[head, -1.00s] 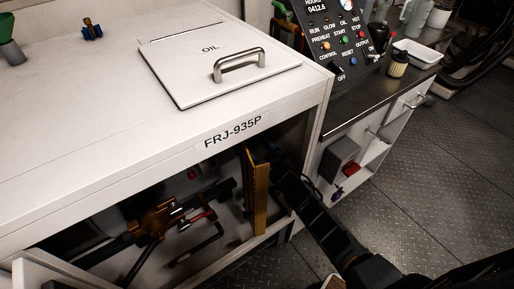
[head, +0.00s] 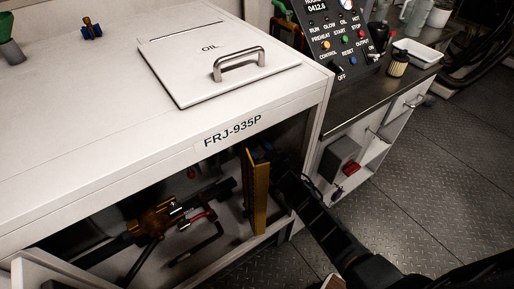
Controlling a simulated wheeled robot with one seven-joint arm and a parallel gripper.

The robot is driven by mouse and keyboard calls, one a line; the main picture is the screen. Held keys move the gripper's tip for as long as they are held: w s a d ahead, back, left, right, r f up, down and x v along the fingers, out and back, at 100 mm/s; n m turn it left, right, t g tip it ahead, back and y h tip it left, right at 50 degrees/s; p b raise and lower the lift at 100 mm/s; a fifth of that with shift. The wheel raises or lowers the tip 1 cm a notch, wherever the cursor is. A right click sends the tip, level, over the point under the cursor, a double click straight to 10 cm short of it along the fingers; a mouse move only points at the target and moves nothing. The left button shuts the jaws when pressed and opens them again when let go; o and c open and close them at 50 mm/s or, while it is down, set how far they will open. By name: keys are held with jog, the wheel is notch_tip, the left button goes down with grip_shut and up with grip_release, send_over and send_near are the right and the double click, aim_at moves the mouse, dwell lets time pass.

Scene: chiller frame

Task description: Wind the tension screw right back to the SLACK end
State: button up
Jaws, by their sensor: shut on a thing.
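My gripper (head: 260,152) is at the end of my dark arm, which reaches from the lower right into the open front of the white cabinet marked FRJ-935P. It is just under the cabinet's top edge, beside the upper end of an upright yellow-brown bar (head: 257,200). The gripper is small and dark here. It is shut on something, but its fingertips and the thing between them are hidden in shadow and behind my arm. I cannot make out the tension screw or its SLACK end.
Brass valve fittings (head: 155,219) with a red-handled part and dark pipes sit inside the cabinet, left of the bar. An OIL lid (head: 205,70) with a metal handle lies on top. A control panel (head: 338,38) and side bench stand at the right. The floor at right is clear.

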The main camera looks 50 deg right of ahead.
jog(key=n+b, duration=0.2)
jog(key=n, duration=0.1)
jog(key=shift+a+f+n, duration=0.1)
jog(key=shift+f+n, duration=0.05)
jog(key=shift+n, duration=0.15)
jog(key=shift+n+b, duration=0.4)
jog(key=shift+n, duration=0.7)
jog(key=o, duration=1)
jog(key=shift+o, duration=0.2)
jog(key=v, duration=0.7)
jog(key=shift+s+b, duration=0.4)
jog(key=shift+b, duration=0.05)
jog(key=shift+a, duration=0.15)
